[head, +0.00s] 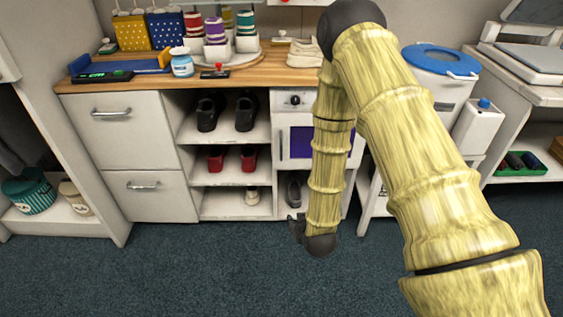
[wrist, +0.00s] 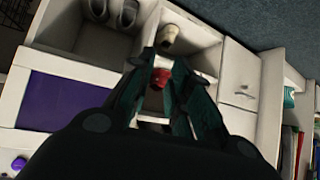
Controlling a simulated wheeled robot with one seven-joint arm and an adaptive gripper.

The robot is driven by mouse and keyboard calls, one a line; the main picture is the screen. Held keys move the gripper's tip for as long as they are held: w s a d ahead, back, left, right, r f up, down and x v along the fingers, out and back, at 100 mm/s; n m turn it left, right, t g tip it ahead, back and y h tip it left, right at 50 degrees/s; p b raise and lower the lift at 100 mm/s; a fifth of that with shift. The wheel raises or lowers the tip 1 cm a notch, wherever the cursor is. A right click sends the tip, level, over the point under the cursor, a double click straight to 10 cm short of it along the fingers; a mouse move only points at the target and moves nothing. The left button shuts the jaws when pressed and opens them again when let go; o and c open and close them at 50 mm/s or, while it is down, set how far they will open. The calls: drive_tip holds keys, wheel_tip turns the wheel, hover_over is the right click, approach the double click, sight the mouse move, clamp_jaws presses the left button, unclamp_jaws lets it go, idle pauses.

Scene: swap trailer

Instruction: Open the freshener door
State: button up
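In the wrist view the purple window (wrist: 66,101) lies at the left. My gripper (head: 296,227) hangs low in front of the cabinet, below the door. In the wrist view its dark fingers (wrist: 165,66) are apart with nothing held; a red shoe shows behind the gap.
Open shelves with black shoes (head: 226,113) and red shoes (head: 232,160) are left of the freshener. Drawers (head: 122,130) stand further left. The wooden counter (head: 255,75) holds jars and racks. A bin with a blue lid (head: 440,59) stands right. Carpet in front is clear.

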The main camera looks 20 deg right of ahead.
drive_tip(key=w+d+r+t+b, duration=0.15)
drive_tip(key=w+t+b, duration=0.25)
drive_tip(key=w+b, duration=0.5)
drive_tip(key=t+h+b, duration=0.2)
drive_tip(key=t+b, duration=0.2)
drive_tip(key=b, duration=0.2)
approach(281, 149)
drive_tip(key=shift+m, duration=0.3)
drive_tip(key=w+b, duration=0.1)
drive_tip(key=w, duration=0.2)
drive_tip(key=w+d, duration=0.1)
drive_tip(key=w, duration=0.3)
drive_tip(key=w+b, duration=0.1)
drive_tip(key=w, duration=0.2)
drive_tip(key=shift+w+d+b, duration=0.15)
drive_tip(key=shift+w+b, duration=0.05)
drive_tip(key=shift+b, duration=0.1)
drive_tip(key=shift+c, duration=0.3)
clamp_jaws()
